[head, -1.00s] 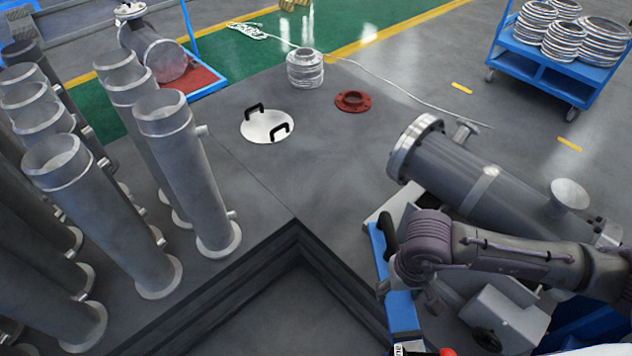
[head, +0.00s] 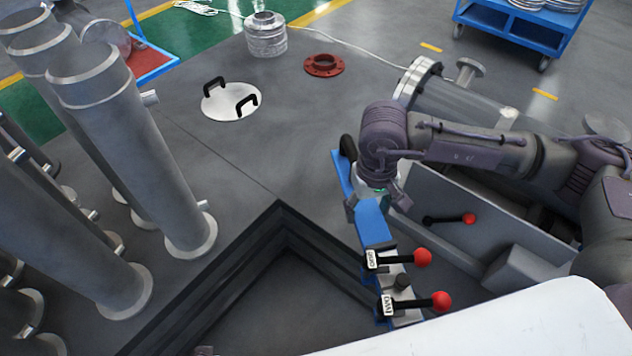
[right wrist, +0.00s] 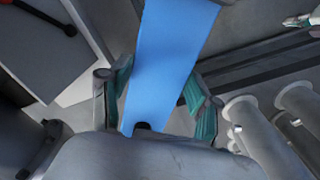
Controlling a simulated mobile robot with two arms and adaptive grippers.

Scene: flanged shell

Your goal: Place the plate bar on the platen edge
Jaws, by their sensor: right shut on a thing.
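My right gripper (head: 375,205) points down over the long blue bar (head: 374,226), which I take for the plate bar. In the right wrist view the blue bar (right wrist: 165,60) runs between its teal finger pads, and the gripper is shut on it. The bar's middle is partly hidden by the gripper in the head view. The bar lies along the left side of a grey machine (head: 440,190). I cannot tell which edge is the platen edge. A small teal-tipped piece at the wrist view's top right may be my left gripper (right wrist: 300,20).
Levers with red knobs (head: 422,258) stand by the bar's near end. A dark recessed pit (head: 290,305) opens to the left. Tall grey pipes (head: 130,150) stand further left. A lid with black handles (head: 232,102) and a red flange (head: 324,65) lie on open floor.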

